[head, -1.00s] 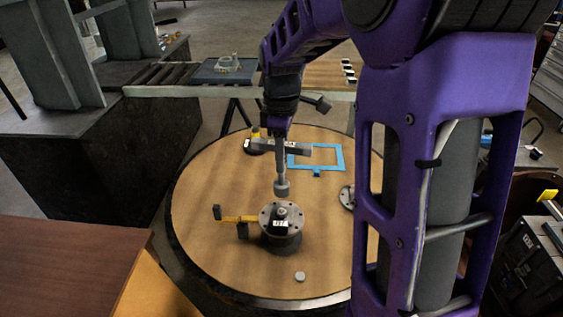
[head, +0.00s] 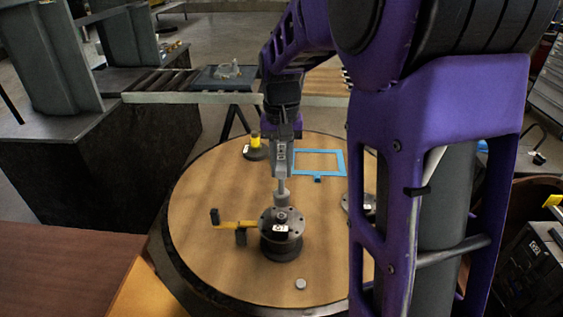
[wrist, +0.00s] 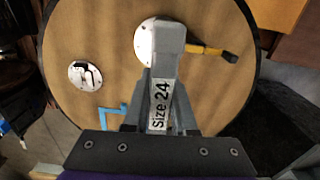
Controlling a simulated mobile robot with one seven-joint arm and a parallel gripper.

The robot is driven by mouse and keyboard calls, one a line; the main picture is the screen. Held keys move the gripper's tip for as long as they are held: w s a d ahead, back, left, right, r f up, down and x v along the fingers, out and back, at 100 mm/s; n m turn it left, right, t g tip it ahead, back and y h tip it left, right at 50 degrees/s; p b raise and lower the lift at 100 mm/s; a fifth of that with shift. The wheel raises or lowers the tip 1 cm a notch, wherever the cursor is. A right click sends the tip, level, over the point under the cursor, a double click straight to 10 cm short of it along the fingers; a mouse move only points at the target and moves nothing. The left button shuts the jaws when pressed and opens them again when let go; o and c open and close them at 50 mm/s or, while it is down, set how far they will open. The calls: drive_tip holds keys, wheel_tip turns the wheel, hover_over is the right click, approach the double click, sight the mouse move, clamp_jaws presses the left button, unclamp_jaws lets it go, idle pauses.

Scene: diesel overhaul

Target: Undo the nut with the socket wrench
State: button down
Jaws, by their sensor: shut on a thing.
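My gripper (wrist: 161,98) is shut on a grey socket wrench (wrist: 168,38) labelled "Size 24". In the head view the wrench (head: 281,163) hangs with its socket (head: 282,198) pointing down. The socket is just above the nut (head: 281,216) on the round grey flanged fixture (head: 281,245); I cannot tell whether they touch. A white label sits on the fixture's front. In the wrist view the wrench head hides the nut and much of the fixture (wrist: 143,40).
The fixture stands on a round wooden table (head: 205,270), with a yellow handle (head: 236,224) to its left. Behind are a yellow-topped part (head: 255,143) and a blue frame (head: 341,160). A second flanged part (wrist: 85,75) and a small grey disc (head: 300,283) lie nearby.

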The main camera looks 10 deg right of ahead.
sight(282, 193)
drive_tip(key=m, duration=0.2)
drive_tip(key=m+p, duration=0.1)
drive_tip(key=m, duration=0.3)
drive_tip(key=shift+f, duration=0.4)
drive_tip(key=shift+f+m+b, duration=0.3)
drive_tip(key=shift+f+b, duration=0.45)
drive_tip(key=shift+f, duration=0.95)
drive_tip(key=shift+f, duration=0.1)
